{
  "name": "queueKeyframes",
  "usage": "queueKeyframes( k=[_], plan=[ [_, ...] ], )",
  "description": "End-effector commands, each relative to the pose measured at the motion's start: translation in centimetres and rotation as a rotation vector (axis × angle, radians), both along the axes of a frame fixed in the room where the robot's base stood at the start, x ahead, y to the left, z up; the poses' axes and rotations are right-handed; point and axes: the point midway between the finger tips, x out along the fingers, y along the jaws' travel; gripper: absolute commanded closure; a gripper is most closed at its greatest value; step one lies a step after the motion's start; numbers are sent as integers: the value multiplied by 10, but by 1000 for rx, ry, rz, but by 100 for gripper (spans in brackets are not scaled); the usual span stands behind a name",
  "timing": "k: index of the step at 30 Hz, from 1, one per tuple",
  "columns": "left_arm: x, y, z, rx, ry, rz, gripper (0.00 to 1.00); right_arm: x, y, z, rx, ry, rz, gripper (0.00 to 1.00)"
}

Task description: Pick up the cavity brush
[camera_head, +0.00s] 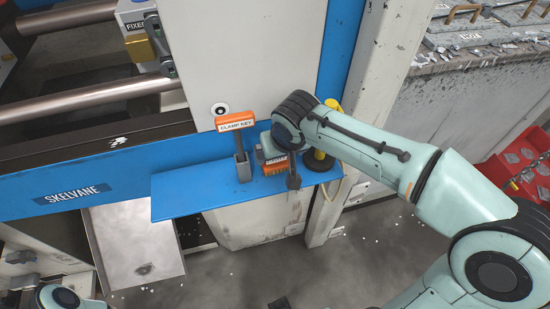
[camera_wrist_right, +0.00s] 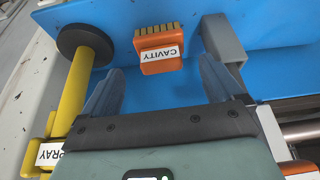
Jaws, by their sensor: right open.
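The cavity brush (camera_wrist_right: 160,62) has an orange block with a white CAVITY label and yellowish bristles. In the wrist view it lies just ahead of and between my right fingertips (camera_wrist_right: 160,78), with a gap on each side. In the head view the brush (camera_head: 274,170) is on the blue shelf, partly hidden by my right gripper (camera_head: 280,172). The right gripper is open and empty, reaching down over the shelf. I cannot tell whether the fingers touch the shelf. My left gripper is out of view.
The blue shelf (camera_head: 185,196) also carries an orange-handled clamp key (camera_head: 235,121) in a grey holder (camera_head: 243,170), left of the brush. A yellow spray tool with a black disc (camera_head: 319,160) stands close on the right. The machine's white panel (camera_head: 270,50) rises behind.

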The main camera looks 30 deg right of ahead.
Motion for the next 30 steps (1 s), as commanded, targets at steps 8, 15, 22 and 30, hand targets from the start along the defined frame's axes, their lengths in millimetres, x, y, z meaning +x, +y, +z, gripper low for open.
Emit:
queueKeyframes(
  k=[8,15,22,30],
  plan=[
    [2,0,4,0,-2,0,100,20,-4,-8,0,5,-1,6],
    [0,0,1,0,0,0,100,33,-7,-42,0,4,0,6],
    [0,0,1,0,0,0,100,35,-7,-47,0,0,0,6],
    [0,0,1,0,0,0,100,35,-7,-47,0,1,0,65]
  ],
)
